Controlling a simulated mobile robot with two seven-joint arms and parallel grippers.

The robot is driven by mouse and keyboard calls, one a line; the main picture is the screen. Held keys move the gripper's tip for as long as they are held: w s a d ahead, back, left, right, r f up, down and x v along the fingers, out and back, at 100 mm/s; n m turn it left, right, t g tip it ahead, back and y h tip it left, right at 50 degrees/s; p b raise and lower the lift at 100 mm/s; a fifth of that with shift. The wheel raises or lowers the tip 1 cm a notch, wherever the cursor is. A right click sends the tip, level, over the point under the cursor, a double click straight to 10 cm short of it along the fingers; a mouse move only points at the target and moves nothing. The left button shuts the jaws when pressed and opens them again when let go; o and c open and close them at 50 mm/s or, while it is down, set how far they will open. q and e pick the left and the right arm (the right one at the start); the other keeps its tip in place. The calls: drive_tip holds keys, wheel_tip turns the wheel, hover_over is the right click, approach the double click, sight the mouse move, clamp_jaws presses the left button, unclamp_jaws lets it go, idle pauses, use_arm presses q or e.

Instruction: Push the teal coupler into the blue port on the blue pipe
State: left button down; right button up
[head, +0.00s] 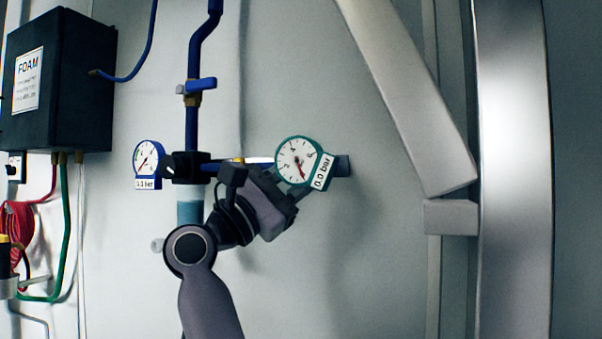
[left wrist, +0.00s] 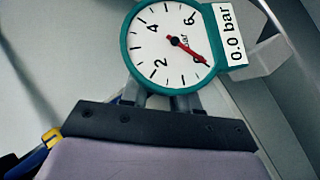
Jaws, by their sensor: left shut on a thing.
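The teal gauge (head: 299,161), with a white dial and a 0.0 bar label, is at the fingers of my left gripper (head: 293,192), which is shut on its coupler. The coupler body is mostly hidden behind the dial and gripper. The teal gauge fills the upper middle of the left wrist view (left wrist: 172,42), above the gripper fingers (left wrist: 158,101). The blue pipe (head: 192,130) runs down the wall to a black block. A blue branch with a yellow ring (head: 238,160) extends right towards the gauge; contact with the coupler cannot be told. My right gripper is not in view.
A blue gauge (head: 148,160) sits left of the black block (head: 187,167). A blue valve handle (head: 200,86) is above it. A black FOAM box (head: 62,80) and a red hose coil (head: 22,236) are at left. Bare wall lies right of the teal gauge.

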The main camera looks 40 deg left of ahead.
use_arm(q)
drive_tip(key=c, duration=0.8)
unclamp_jaws()
drive_tip(key=shift+w, duration=0.1)
drive_tip(key=shift+o, duration=0.2)
drive_tip(key=shift+s+a+f, duration=0.15)
drive_tip(key=shift+s+f, duration=0.05)
drive_tip(key=shift+s, duration=0.05)
drive_tip(key=b+v, duration=0.2)
drive_tip(key=v, duration=0.4)
drive_tip(key=shift+s, duration=0.25)
drive_tip(key=shift+a+f, duration=0.1)
